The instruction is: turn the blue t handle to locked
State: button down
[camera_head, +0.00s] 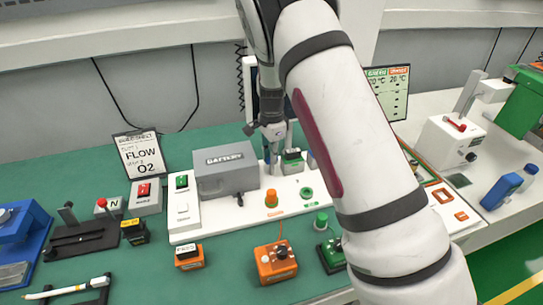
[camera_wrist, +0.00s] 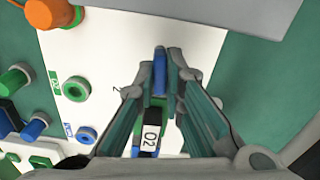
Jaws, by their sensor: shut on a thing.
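The blue T handle (camera_wrist: 160,75) shows in the wrist view as a narrow upright blue bar between my fingertips, over the white panel. My gripper (camera_wrist: 160,85) is closed around it, with one finger on each side. In the head view my gripper (camera_head: 273,155) points down at the back of the white panel, right of the grey battery box. There my arm and fingers hide the handle. No locked mark can be made out, so I cannot tell the handle's turn position.
A block labelled O2 (camera_wrist: 150,135) shows between my fingers in the wrist view. The grey battery box (camera_head: 226,170) stands close left of my gripper. An orange knob (camera_head: 271,199) and green ring (camera_head: 306,192) are on the white panel (camera_head: 235,218). Several devices stand in front.

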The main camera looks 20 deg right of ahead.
jog(key=n+b, duration=0.1)
jog(key=n, duration=0.3)
jog(key=n+b, duration=0.1)
jog(key=n, duration=0.3)
jog(key=n+b, duration=0.1)
jog(key=n, duration=0.2)
jog(key=shift+n, duration=0.4)
jog(key=n+b, duration=0.1)
jog(key=n, duration=0.3)
jog(key=shift+n, duration=0.3)
jog(key=c, duration=1.7)
grip_release()
